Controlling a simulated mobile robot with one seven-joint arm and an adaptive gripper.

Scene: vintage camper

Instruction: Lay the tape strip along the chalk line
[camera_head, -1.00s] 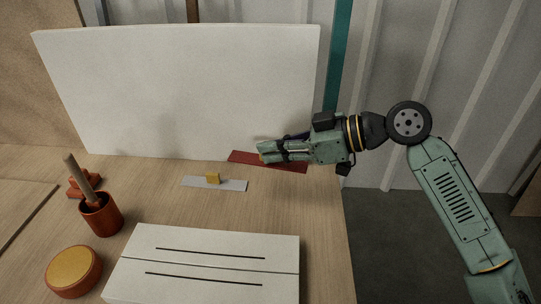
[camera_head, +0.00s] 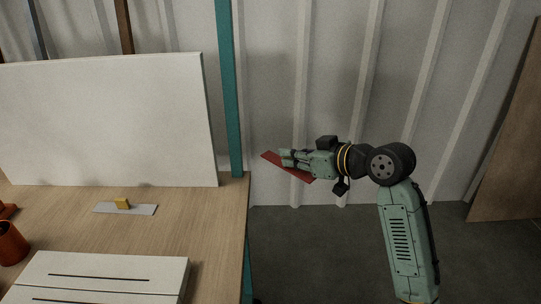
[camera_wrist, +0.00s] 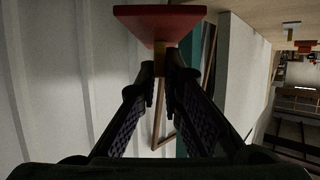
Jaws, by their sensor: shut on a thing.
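A flat red strip (camera_head: 271,159) is held in my gripper (camera_head: 285,159), tilted down to the right in the head view. It is in the air beyond the table's right edge, against the ribbed wall. In the wrist view the red strip (camera_wrist: 160,20) lies across the fingertips, and a tan tab on it sits between the shut fingers (camera_wrist: 161,72). A grey strip (camera_head: 146,210) with a yellow block (camera_head: 122,203) lies flat on the table, apart from my gripper. I cannot make out a chalk line; the large white board (camera_head: 100,120) looks blank.
The wooden table (camera_head: 215,215) bears a white slab (camera_head: 130,268) with dark lines at the front and an orange cup (camera_head: 10,243) at the left. A teal post (camera_head: 229,90) stands beside the board. Open floor (camera_head: 320,245) lies right of the table.

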